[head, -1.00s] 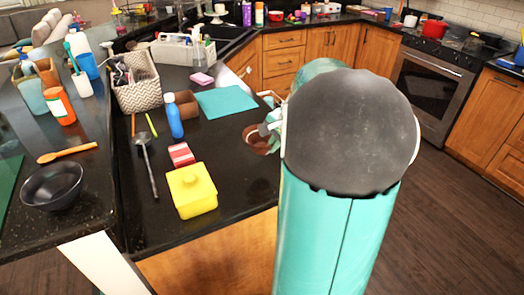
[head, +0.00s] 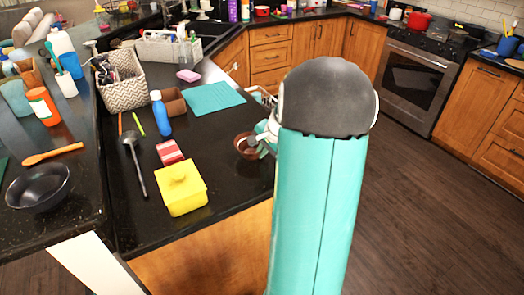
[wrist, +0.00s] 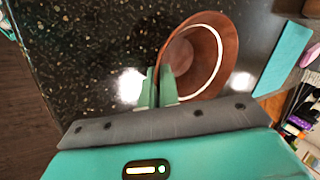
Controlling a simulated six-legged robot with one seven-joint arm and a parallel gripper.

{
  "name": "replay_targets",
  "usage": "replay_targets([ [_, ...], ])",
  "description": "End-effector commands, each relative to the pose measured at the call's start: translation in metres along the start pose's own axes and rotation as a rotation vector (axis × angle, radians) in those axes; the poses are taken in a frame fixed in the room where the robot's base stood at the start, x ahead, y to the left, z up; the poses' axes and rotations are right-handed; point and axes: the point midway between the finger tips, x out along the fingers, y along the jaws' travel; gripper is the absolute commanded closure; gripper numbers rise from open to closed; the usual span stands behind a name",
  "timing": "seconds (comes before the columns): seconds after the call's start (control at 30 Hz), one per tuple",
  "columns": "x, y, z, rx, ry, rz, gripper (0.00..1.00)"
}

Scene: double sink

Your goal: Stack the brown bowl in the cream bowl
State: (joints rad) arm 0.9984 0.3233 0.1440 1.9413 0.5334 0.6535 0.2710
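The brown bowl (head: 243,146) is at the right edge of the black counter in the head view, partly hidden by my arm. In the wrist view the brown bowl (wrist: 215,35) opens toward the camera, with a pale ring inside its rim. My gripper (wrist: 157,85) has its two green fingers close together on either side of the bowl's near left wall, one inside and one outside. In the head view my gripper (head: 264,142) is small and mostly hidden behind my arm. I cannot make out a separate cream bowl in either view.
A black bowl (head: 38,187) sits at far left. Counter between box and bowl is clear.

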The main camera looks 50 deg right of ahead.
Motion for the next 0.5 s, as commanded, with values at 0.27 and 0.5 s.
replay_targets([
  [0.27, 0.0005, 0.0001, 0.0003, 0.0, -0.001, 0.0, 0.75],
  [0.5, -0.0044, -0.0014, 0.0, 0.0, 0.0, 0.0, 0.75],
])
